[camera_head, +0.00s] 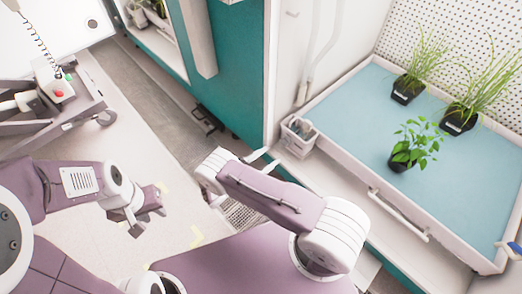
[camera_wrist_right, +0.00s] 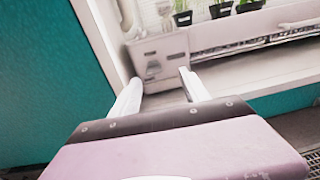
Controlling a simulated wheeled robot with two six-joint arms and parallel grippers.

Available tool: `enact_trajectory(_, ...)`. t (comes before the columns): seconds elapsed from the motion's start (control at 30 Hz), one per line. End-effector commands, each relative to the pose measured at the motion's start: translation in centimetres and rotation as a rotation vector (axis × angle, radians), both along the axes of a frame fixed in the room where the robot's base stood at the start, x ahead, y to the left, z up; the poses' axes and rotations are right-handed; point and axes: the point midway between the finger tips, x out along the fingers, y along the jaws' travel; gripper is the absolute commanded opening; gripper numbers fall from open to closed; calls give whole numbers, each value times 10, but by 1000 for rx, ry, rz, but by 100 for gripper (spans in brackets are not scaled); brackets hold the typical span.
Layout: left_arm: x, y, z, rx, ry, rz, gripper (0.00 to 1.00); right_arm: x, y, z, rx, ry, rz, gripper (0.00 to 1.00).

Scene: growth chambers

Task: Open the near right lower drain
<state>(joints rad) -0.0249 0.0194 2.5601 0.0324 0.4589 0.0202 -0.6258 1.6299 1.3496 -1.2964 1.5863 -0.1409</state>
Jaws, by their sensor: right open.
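I cannot clearly make out the near right lower drain in either view. In the right wrist view a pale box-like panel (camera_wrist_right: 153,48) with small fittings sits at the chamber's corner, beyond the fingertips; I cannot tell whether it is part of the drain. My right gripper (camera_wrist_right: 160,88) is open, its two white fingers apart with nothing between them. In the head view its fingers (camera_head: 262,161) show near the teal panel's lower edge, partly hidden by my forearm. My left gripper (camera_head: 138,216) hangs over the floor at the left, far from the chambers; its jaw opening is unclear.
A blue-floored tray (camera_head: 345,115) with a white rim holds potted plants (camera_head: 400,155). A white handle (camera_head: 398,215) is on its front. A cart (camera_head: 60,115) stands at left.

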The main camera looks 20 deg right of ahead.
Motion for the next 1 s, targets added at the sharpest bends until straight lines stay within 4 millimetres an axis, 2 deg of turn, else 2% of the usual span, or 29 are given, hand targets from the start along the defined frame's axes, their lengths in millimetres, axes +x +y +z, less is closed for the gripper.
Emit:
enact_trajectory(0.03,0,0,-11,0,-1,0,31,1,3,-14,-20,0,24,54)
enact_trajectory(0.27,0,0,-10,0,-1,0,31,5,1,-12,-39,-2,42,54)
enact_trajectory(0.6,0,0,-38,0,-1,0,31,29,-61,-18,-33,2,37,54)
enact_trajectory(0.7,0,0,-43,0,-1,0,31,35,-73,-17,-33,1,37,54)
enact_trajectory(1.0,0,0,-43,0,-1,0,31,38,-80,-13,-34,1,41,54)
